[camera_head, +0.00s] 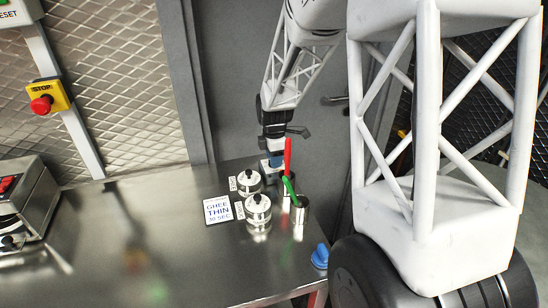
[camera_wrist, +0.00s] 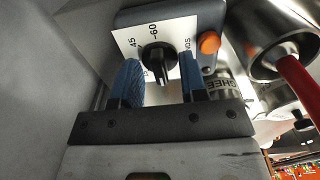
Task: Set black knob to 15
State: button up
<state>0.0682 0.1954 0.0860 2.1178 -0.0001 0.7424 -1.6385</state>
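The black knob (camera_wrist: 158,61) sits on a white dial plate (camera_wrist: 125,36) on a grey box, in the wrist view. The numbers 45 and 60 show on the plate; other marks are partly hidden by the knob and my fingers. I cannot tell which number the knob points at. My gripper (camera_wrist: 160,74) is open, with one blue finger on each side of the knob and a visible gap on both sides. In the head view my gripper (camera_head: 276,160) is low at the back of the counter, behind the metal pots; the knob is hidden there.
An orange button (camera_wrist: 209,43) is beside the dial. Metal cups with a red-handled (camera_head: 288,155) and a green-handled utensil (camera_head: 289,186) stand close by. The steel counter (camera_head: 170,265) is clear at front left.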

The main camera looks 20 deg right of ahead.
grip_shut()
jog(key=shift+m, duration=0.4)
jog(key=m, duration=0.8)
jog(key=shift+r, duration=0.1)
dwell(0.5)
grip_release()
